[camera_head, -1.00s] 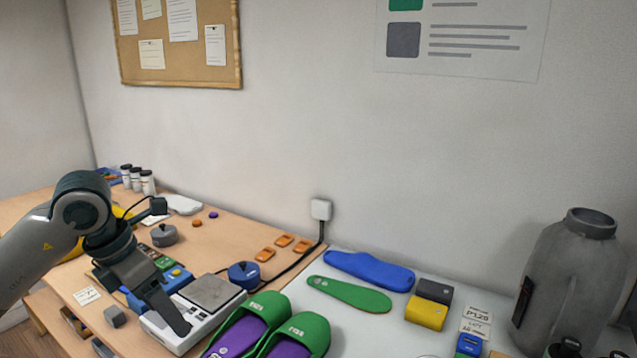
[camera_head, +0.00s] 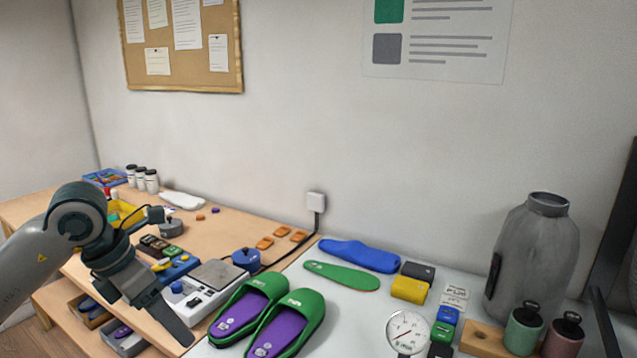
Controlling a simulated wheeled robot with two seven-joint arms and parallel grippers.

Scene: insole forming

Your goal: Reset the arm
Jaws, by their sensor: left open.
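My left arm comes in from the left, and my left gripper (camera_head: 172,322) hangs over the front edge of the wooden table, fingers pointing down and to the right. The gripper is open and nothing shows in it. It is left of the green slippers with purple insoles (camera_head: 285,322) and in front of the white scale (camera_head: 207,285), partly covering the scale's front. My right gripper is not in view.
A blue insole (camera_head: 360,255) and a green insole (camera_head: 342,276) lie on the white table. Yellow and grey blocks (camera_head: 410,289), a round gauge (camera_head: 407,330) and weights in a wooden holder (camera_head: 484,340) stand right. A grey vessel (camera_head: 535,255) stands behind them. Bins (camera_head: 122,340) sit below left.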

